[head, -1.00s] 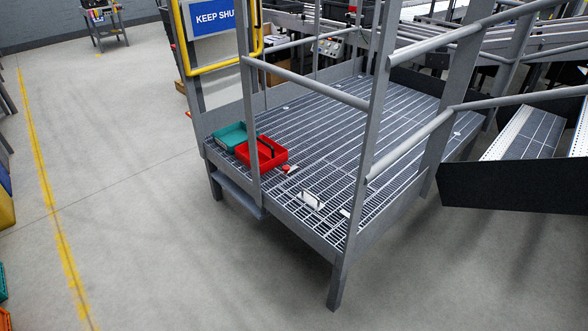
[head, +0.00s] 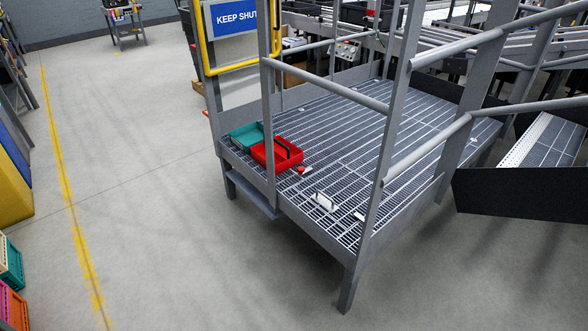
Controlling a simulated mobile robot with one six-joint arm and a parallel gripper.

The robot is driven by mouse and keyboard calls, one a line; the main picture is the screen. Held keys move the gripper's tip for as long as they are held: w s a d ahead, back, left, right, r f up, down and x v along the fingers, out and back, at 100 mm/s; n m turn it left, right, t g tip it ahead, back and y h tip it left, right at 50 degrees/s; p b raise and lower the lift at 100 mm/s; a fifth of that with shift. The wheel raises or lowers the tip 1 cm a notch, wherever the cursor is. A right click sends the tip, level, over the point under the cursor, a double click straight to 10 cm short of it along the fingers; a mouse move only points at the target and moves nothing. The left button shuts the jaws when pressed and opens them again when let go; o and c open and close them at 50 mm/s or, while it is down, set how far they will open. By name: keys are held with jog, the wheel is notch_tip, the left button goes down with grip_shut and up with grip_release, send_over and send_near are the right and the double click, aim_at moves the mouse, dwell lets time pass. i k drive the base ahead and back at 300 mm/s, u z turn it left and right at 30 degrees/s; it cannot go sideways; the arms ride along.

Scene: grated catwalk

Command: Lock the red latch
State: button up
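A small red part with a pale piece beside it (head: 303,170) lies on the grated platform (head: 345,130), just right of the red tray. It may be the red latch, but it is too small to tell, and I cannot tell whether it is locked. A white block-like fitting (head: 323,201) stands on the grating nearer the front edge. My gripper does not show in the head view.
A red tray (head: 264,158) and a teal tray (head: 240,140) sit at the platform's left edge. Grey railings (head: 330,87) and posts stand around the platform. A yellow-framed "KEEP SHUT" sign (head: 233,17) is behind. The floor to the left (head: 140,200) is clear.

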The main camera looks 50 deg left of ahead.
aim_at(301, 170)
jog(key=u, duration=3.8)
jog(key=i, duration=0.1)
jog(key=z, duration=2.2)
jog(key=i, duration=1)
jog(key=u, duration=0.05)
